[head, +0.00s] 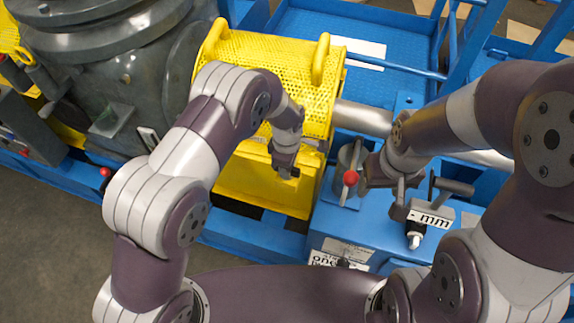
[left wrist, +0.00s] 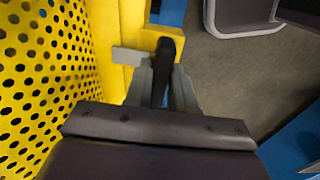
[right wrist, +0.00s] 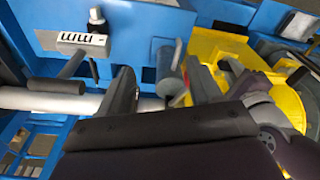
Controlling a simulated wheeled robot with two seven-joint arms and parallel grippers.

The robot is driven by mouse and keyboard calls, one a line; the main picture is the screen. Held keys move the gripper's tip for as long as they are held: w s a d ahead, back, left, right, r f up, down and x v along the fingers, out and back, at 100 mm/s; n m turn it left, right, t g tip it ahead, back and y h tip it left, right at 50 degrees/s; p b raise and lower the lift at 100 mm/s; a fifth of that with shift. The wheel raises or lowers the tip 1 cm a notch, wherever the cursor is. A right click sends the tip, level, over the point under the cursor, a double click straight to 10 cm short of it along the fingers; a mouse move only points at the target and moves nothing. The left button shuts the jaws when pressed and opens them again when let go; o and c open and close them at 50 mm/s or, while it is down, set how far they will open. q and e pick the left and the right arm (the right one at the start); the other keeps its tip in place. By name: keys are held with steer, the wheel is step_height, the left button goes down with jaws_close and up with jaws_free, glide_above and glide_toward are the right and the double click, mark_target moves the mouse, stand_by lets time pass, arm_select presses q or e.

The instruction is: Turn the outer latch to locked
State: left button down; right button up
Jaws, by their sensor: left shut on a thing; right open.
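The yellow perforated guard (head: 265,75) stands in the middle of the head view, with a plain yellow lower face. My left gripper (head: 286,172) is at this face. In the left wrist view, my left gripper (left wrist: 162,85) is shut on a dark latch handle (left wrist: 168,48), which sits at a yellow block (left wrist: 150,38) beside the perforated sheet. A grey tab sticks out next to it. The fingers hide part of the handle. My right gripper (head: 384,188) is open and empty over the blue housing, beside a lever with a red knob (head: 350,178).
A grey shaft (head: 362,117) runs out of the guard to the right. A T-shaped handle (head: 452,187) and a white-tipped knob (head: 414,240) by an "mm" label are close to my right gripper. Blue rails (head: 455,40) stand at the back right. Grey floor is clear at left.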

stand_by(0.6)
arm_select(q)
steer(key=c, duration=1)
jaws_free()
steer(key=shift+c, duration=0.2)
step_height(320, 180, up, 13)
steer(key=b, duration=0.1)
steer(key=shift+f, duration=0.15)
